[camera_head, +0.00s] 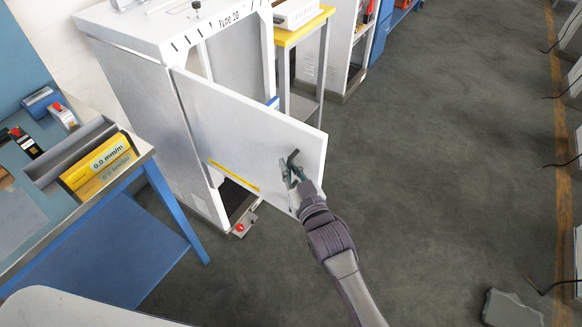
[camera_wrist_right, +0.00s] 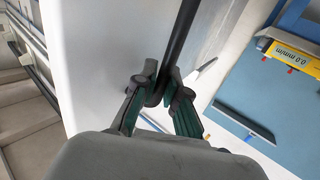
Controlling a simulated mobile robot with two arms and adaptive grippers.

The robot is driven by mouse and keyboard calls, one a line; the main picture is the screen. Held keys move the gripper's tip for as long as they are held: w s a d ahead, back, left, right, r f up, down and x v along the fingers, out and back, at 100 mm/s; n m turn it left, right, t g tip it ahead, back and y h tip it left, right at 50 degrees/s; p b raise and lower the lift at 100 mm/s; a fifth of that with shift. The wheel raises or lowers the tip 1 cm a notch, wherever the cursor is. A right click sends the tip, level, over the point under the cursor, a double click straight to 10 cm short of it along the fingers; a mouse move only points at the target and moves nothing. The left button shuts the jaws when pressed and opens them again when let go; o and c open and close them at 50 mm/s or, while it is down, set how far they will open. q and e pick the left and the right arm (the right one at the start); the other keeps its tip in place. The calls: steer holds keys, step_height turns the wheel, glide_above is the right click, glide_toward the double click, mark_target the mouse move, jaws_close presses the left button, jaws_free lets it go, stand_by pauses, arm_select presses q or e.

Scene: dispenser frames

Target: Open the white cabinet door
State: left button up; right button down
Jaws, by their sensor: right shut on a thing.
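The white cabinet (camera_head: 135,85), marked "Type 2B", stands at the upper left of the head view. Its white door (camera_head: 245,125) is swung partly open, out to the right, and the cabinet opening shows behind it. My right gripper (camera_head: 291,168) is at the outer face of the door near its free edge. In the wrist view, the fingers of my right gripper (camera_wrist_right: 160,84) are shut on the dark door handle (camera_wrist_right: 181,38), one finger on each side. The white door face (camera_wrist_right: 90,65) lies behind them. My left gripper is not in view.
A blue-framed table (camera_head: 130,172) with a yellow device (camera_head: 100,165) stands left of the door. A yellow-topped stand (camera_head: 305,30) is behind the cabinet. Open grey floor (camera_head: 430,150) lies right of the door. A grey object (camera_head: 510,308) lies at lower right.

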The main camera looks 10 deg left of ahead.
steer(key=c, duration=1.2)
jaws_free()
steer(key=v, duration=1.2)
steer(key=s+d+f+m+g+h, duration=0.15)
steer(key=d+f, duration=0.25)
steer(key=f, duration=0.7)
steer(key=s+d+f+g+h, duration=0.2)
steer(key=s+d+f+g, duration=0.15)
steer(key=f, duration=0.75)
steer(key=s+d+f+g+h, duration=0.15)
steer(key=d+f, duration=0.25)
steer(key=f, duration=0.7)
steer(key=s+d+f+g+h, duration=0.1)
steer(key=s+d+f, duration=0.4)
steer(key=s, duration=0.5)
steer(key=s+d+f+m+g+h, duration=0.1)
steer(key=s+d+f+g+h, duration=0.1)
steer(key=s+d+f+g, duration=0.2)
steer(key=s+d+f+m+g+h+b, duration=0.1)
steer(key=s+d+f, duration=0.4)
steer(key=s+f, duration=0.5)
steer(key=s+g, duration=0.1)
steer(key=s, duration=0.5)
steer(key=shift+d+g+h, duration=0.3)
steer(key=shift+d+g, duration=0.05)
steer(key=shift+d, duration=0.05)
